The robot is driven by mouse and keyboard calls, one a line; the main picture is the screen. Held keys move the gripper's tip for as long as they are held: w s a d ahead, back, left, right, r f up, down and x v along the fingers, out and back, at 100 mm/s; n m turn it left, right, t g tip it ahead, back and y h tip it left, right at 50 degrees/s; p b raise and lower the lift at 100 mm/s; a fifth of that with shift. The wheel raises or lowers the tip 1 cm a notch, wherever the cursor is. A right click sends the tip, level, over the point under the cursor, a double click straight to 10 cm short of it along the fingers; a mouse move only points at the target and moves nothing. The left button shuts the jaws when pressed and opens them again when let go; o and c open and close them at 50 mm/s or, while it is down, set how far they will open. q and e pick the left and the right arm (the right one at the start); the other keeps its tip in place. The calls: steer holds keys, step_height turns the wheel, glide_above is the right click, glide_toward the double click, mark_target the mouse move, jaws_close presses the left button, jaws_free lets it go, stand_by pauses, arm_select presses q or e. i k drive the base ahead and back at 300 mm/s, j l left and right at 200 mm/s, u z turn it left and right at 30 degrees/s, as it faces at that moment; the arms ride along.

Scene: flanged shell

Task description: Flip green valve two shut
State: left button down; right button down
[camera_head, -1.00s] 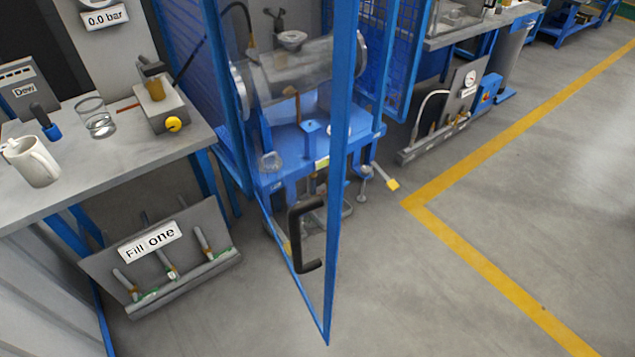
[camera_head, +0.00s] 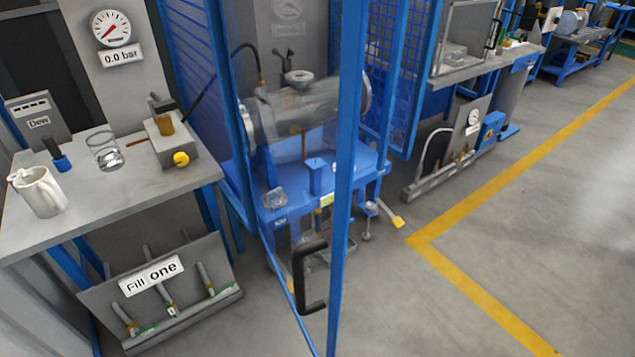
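A panel labelled "Fill one" (camera_head: 160,290) stands low under the bench at the left. It carries several grey valve levers with small green parts at their lower ends; the middle lever (camera_head: 166,297) is partly behind the label. Another low panel with a gauge and pipes (camera_head: 462,135) stands farther off at the right; its valves are too small to tell apart, and I see no label reading two. Neither of my grippers shows in the head view.
A blue-framed clear door (camera_head: 345,180) with a black handle (camera_head: 310,277) stands open before a caged stand holding the flanged shell (camera_head: 305,115). The bench (camera_head: 110,200) holds a mug (camera_head: 38,191) and a glass (camera_head: 105,151). Grey floor (camera_head: 400,300) is clear at right.

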mark_target(172, 311)
steer(key=u, duration=1.3)
